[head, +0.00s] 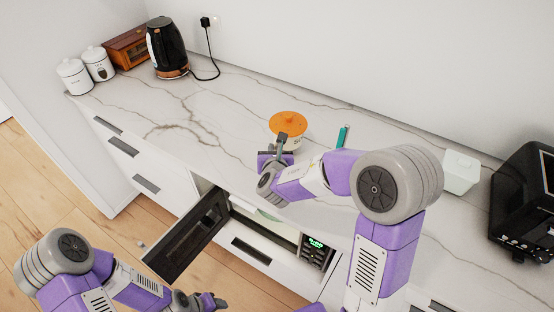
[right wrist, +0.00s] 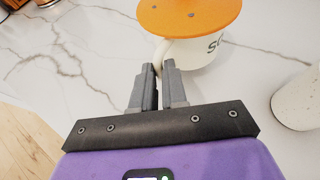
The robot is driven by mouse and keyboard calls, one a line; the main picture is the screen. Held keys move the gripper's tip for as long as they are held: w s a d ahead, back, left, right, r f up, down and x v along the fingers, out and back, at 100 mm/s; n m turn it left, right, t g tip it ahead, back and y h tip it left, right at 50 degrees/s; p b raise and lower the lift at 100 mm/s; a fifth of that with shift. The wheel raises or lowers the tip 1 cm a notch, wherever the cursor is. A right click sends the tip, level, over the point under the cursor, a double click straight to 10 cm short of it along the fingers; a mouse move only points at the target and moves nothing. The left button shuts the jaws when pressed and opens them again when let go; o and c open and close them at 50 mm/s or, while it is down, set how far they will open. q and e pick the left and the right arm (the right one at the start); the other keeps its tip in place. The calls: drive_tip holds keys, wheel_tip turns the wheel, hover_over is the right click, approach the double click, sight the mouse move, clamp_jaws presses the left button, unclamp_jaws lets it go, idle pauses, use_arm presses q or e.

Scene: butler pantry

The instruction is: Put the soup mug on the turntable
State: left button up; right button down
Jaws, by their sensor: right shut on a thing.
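In the right wrist view the fingers (right wrist: 159,78) close at the handle of the mug (right wrist: 190,53), which looks upright. I cannot tell whether it touches the counter. Below the counter edge is a built-in microwave with its door (head: 190,235) hanging open and a lit green display (head: 316,243).
A black kettle (head: 166,48), wooden bread box (head: 127,47) and two white canisters (head: 74,77) stand at the back left. A teal item (head: 343,136), white container (head: 460,172) and black appliance (head: 526,200) are right. The left counter (head: 190,115) is clear.

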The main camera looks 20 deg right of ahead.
drive_tip(key=shift+f+b, duration=0.6)
drive_tip(key=shift+f, duration=1.4)
drive_tip(key=shift+r, duration=0.15)
drive_tip(key=shift+f, duration=0.2)
drive_tip(key=c, duration=1.2)
unclamp_jaws()
drive_tip(key=shift+o, duration=0.2)
